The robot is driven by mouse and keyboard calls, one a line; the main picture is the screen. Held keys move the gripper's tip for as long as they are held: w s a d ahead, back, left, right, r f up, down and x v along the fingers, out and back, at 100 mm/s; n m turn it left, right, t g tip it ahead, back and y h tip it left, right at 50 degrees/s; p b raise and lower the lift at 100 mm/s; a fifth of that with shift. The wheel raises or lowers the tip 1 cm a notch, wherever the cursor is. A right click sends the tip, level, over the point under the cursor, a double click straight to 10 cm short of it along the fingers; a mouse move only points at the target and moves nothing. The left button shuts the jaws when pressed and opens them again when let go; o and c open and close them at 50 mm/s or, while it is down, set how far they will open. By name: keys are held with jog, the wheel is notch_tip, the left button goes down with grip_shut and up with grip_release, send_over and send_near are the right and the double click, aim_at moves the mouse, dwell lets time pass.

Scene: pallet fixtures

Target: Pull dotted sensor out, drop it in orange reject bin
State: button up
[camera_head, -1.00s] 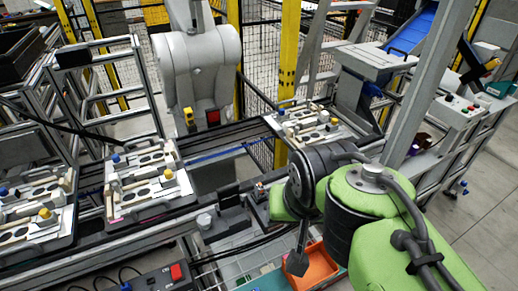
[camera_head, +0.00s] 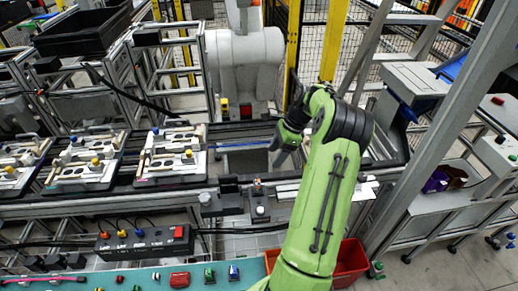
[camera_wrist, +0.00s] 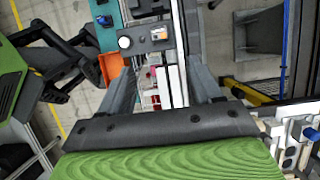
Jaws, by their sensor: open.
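My gripper (camera_head: 283,150) hangs over the conveyor, right of the fixture pallets, with my arm bent above it. In the wrist view my gripper (camera_wrist: 163,92) is open, with nothing between its fingers. The nearest pallet (camera_head: 148,180) carries pale blocks and small parts with blue and yellow caps. No dots can be made out, so I cannot tell which part is the dotted sensor. The orange reject bin (camera_head: 350,268) stands at the lower right, partly hidden by my arm. In the wrist view the bin (camera_wrist: 108,68) shows beyond the left finger.
More pallets (camera_head: 90,174) sit in line to the left. A black control box (camera_head: 145,243) with a red button lies in front of the conveyor. A large white machine arm (camera_head: 243,65) stands behind it. A grey upright post (camera_head: 435,130) rises at right.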

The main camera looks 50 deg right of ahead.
aim_at(258, 182)
jog(key=x, duration=1.6)
jog(key=shift+b, duration=0.4)
jog(key=shift+c, duration=0.3)
jog(key=shift+r, duration=0.1)
grip_shut()
